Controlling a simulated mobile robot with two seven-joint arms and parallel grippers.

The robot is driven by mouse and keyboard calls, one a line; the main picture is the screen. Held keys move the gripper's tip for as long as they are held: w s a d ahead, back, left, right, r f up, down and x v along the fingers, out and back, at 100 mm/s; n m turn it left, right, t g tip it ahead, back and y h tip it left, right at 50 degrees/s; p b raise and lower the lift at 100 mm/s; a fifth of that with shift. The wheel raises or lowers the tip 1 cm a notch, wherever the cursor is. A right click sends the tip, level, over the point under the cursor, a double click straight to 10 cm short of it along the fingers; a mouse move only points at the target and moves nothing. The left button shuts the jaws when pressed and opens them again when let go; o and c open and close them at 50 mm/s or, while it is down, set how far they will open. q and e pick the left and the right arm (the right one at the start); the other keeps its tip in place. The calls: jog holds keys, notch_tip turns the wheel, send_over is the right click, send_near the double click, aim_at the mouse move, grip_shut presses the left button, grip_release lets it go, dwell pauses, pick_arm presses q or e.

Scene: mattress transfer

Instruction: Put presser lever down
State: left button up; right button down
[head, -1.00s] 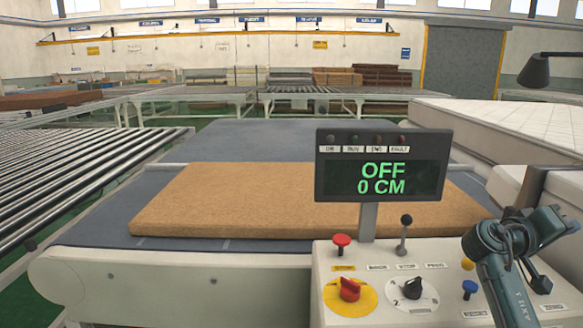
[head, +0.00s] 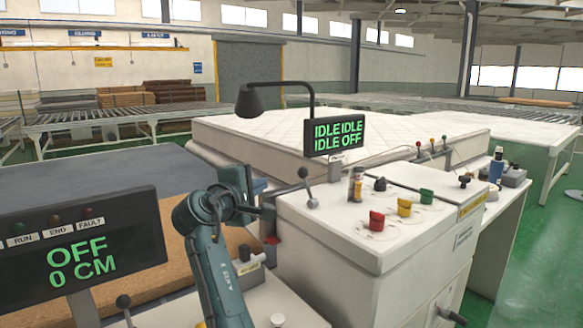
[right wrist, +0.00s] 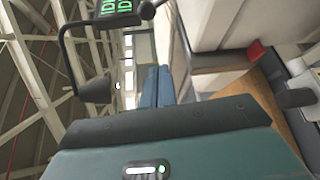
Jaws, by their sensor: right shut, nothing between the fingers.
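A lever with a dark ball knob (head: 307,187) stands upright on the near left corner of a white control cabinet (head: 330,235). Another ball-topped lever (head: 124,305) shows at the bottom left, on the panel with the OFF / 0 CM display. Labels are too small to tell which is the presser lever. My right gripper (head: 266,212) is shut and empty, pointing right, just left of the cabinet lever and apart from it in the picture. Its blue fingers (right wrist: 158,86) lie together in the right wrist view. My left gripper is not in view.
The display (head: 75,250) reads OFF / 0 CM; a smaller screen (head: 335,135) reads IDLE and OFF. Red (head: 377,221), yellow and green knobs sit on the cabinet top. A black lamp (head: 250,100) hangs above. A white mattress (head: 270,128) lies behind.

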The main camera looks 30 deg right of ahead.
aim_at(306, 183)
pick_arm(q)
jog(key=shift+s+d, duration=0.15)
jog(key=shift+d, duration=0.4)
pick_arm(e)
jog(key=shift+w+a+r, duration=0.1)
jog(key=shift+r, duration=0.1)
jog(key=p+x, duration=0.2)
jog(key=x, duration=0.8)
jog(key=shift+r, duration=0.1)
jog(key=s, duration=0.2)
jog(key=shift+s+d+r+p, duration=0.25)
jog(key=shift+d+p, duration=0.05)
jog(key=shift+p, duration=0.1)
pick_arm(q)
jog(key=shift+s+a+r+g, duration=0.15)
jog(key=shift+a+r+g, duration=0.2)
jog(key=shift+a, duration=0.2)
pick_arm(e)
jog(key=shift+s+d, duration=0.2)
jog(key=shift+s, duration=0.4)
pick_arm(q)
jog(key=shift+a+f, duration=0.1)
pick_arm(e)
jog(key=shift+d, duration=0.1)
